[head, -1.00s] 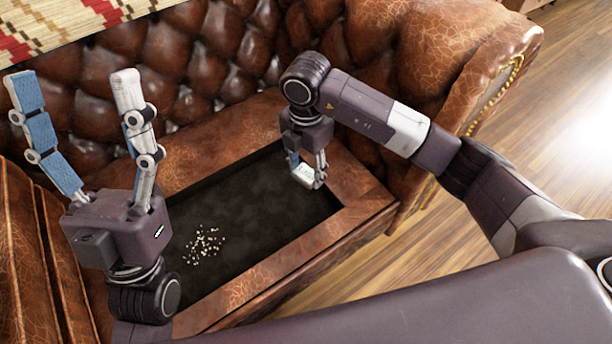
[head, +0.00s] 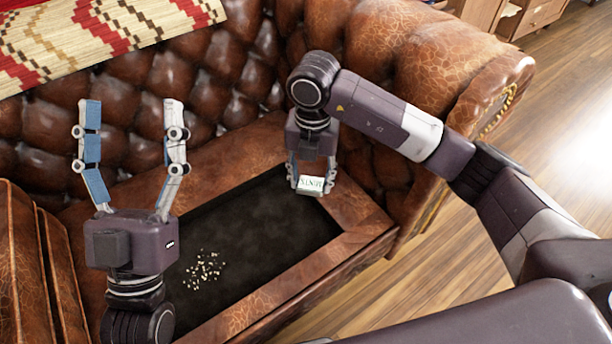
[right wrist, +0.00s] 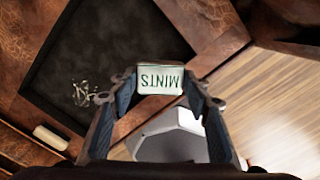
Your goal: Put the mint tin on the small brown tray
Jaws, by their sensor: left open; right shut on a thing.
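The mint tin (head: 311,185) is a small white box with green "MINTS" lettering. In the right wrist view the tin (right wrist: 160,79) sits between the two fingertips, and the label reads upside down. My left gripper (head: 131,106) is open and empty, fingers pointing up, at the left. I cannot make out a small brown tray in either view.
A brown leather sofa (head: 420,45) surrounds a dark sunken seat area (head: 260,235) with a raised leather rim (head: 285,290). Pale crumbs (head: 203,270) lie in the recess. A patterned red and cream blanket (head: 90,40) drapes over the back. Wooden floor (head: 545,150) is to the right.

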